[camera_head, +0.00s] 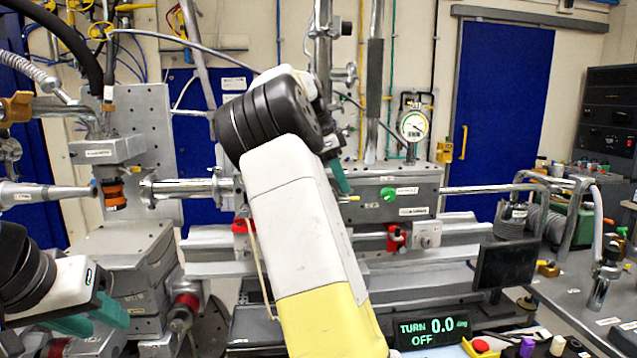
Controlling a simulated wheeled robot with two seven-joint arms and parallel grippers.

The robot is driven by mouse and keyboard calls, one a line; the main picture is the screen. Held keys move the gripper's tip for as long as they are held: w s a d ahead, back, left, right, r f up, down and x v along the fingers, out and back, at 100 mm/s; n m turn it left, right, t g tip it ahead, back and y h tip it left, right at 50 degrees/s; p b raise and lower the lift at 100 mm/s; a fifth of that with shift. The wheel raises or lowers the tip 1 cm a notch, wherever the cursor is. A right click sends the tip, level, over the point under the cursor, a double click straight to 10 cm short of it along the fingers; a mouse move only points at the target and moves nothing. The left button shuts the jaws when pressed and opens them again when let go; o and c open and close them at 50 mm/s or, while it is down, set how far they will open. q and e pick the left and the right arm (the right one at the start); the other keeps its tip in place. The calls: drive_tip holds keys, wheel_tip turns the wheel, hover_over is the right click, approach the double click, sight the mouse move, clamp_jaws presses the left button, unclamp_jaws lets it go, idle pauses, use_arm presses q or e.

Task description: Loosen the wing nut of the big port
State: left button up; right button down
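I cannot single out the big port's wing nut with certainty; a silver flange clamp (218,187) sits on the horizontal tube, left of my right arm. My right arm rises through the middle and hides part of the beamline. Of my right gripper, a teal finger (340,178) shows beside the grey chamber box (412,190); the rest is hidden behind my arm. Whether it touches anything is unclear. My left gripper (92,318) is low at the left edge, with teal fingers apart from the port hardware; its opening is unclear. A display (432,331) reads "TURN 0.0 deg" and "OFF".
A pressure gauge (414,126) stands above the chamber box. A grey stage with a vertical plate (148,120) is at the left. A dark monitor (505,264) and a bench (583,295) with hoses and fittings are at the right. A red button (480,345) is in front.

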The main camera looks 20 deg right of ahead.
drive_tip(key=shift+n, duration=0.3)
idle(0.4)
drive_tip(key=n, duration=0.1)
drive_tip(key=n+t, duration=0.1)
drive_tip(key=n, duration=0.1)
drive_tip(key=n+t, duration=0.1)
drive_tip(key=shift+s, duration=0.25)
drive_tip(key=shift+s+d+f+n+t+y, duration=0.15)
drive_tip(key=shift+n+t+y, duration=0.35)
drive_tip(key=shift+n, duration=1.55)
drive_tip(key=shift+s+d+r+n+t+y, duration=0.15)
drive_tip(key=shift+n+t+y, duration=0.4)
drive_tip(key=shift+n, duration=1.55)
drive_tip(key=shift+s+d+f+n+t+y, duration=0.15)
drive_tip(key=shift+n+t+y, duration=0.35)
drive_tip(key=shift+n, duration=1.55)
drive_tip(key=shift+a, duration=0.15)
drive_tip(key=c, duration=1.6)
unclamp_jaws()
drive_tip(key=shift+c, duration=0.2)
drive_tip(key=shift+w, duration=0.1)
